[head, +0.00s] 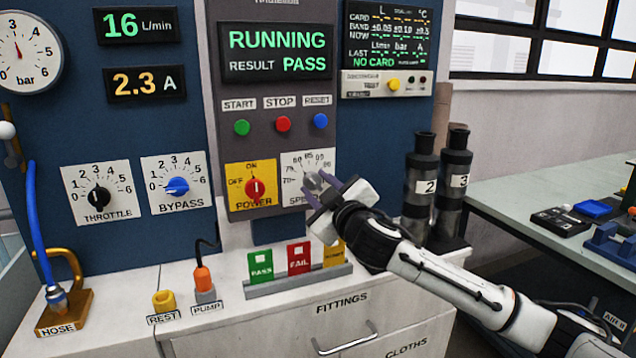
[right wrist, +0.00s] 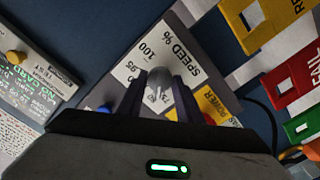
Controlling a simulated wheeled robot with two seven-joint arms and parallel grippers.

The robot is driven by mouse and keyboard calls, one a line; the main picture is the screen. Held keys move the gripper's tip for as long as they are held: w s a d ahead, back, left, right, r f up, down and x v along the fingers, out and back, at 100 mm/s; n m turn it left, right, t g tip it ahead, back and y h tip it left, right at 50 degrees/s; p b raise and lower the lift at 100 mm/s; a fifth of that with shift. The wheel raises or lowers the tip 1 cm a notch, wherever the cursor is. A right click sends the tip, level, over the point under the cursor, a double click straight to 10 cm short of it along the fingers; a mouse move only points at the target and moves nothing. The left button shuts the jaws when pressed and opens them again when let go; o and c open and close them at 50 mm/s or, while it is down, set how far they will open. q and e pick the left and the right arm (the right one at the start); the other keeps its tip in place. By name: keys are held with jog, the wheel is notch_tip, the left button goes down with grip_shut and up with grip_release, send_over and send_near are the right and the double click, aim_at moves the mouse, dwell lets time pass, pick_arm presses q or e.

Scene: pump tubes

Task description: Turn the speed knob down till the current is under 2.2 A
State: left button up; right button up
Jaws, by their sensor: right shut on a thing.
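The speed knob (head: 314,182) is a grey knob on a white dial plate (head: 299,162) marked in percent, on the dark panel right of the red power knob (head: 255,189). My right gripper (head: 325,192) is shut on the speed knob, with a finger on either side; the right wrist view shows the knob (right wrist: 159,84) between the fingers. The knob's pointer is hard to make out. The current display (head: 145,83) reads 2.3 A. My left gripper is not in view.
The flow display (head: 122,25) reads 16 L/min. The screen (head: 277,52) reads RUNNING, RESULT PASS. Start, stop and reset buttons (head: 283,124) sit above the knobs. Pass and fail cards (head: 299,258) stand below my gripper. Two dark cylinders (head: 421,184) stand close on the right.

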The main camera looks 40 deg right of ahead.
jog(key=shift+n+p, duration=1.35)
jog(key=shift+n, duration=0.65)
jog(key=o, duration=1)
jog(key=shift+s, duration=0.1)
jog(key=shift+b+v, duration=0.6)
jog(key=shift+v, duration=4.45)
jog(key=shift+f, duration=0.1)
